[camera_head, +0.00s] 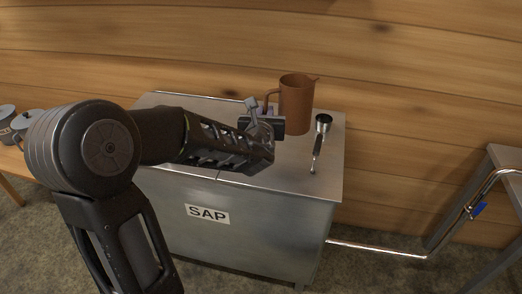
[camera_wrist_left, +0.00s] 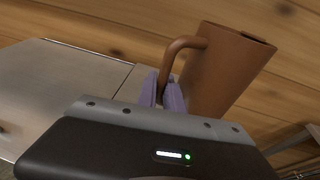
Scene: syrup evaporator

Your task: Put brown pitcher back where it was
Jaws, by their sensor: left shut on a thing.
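The brown pitcher (camera_head: 296,106) is upright at the back right of the metal sap cabinet's top (camera_head: 325,165), with its handle on the left. I cannot tell whether its base touches the top. My left gripper (camera_head: 266,108) reaches in from the left and is shut on the pitcher's handle. In the left wrist view the purple finger pads (camera_wrist_left: 165,92) close on the lower part of the handle (camera_wrist_left: 178,52), beside the pitcher body (camera_wrist_left: 226,70). The pitcher's lower part is partly hidden there by the gripper. My right gripper does not show.
A metal ladle (camera_head: 318,143) lies on the cabinet top, right of and in front of the pitcher. A wooden wall stands close behind. Grey pots (camera_head: 28,122) stand at the far left. A metal pipe (camera_head: 380,249) runs from the cabinet's right side to a stand at right.

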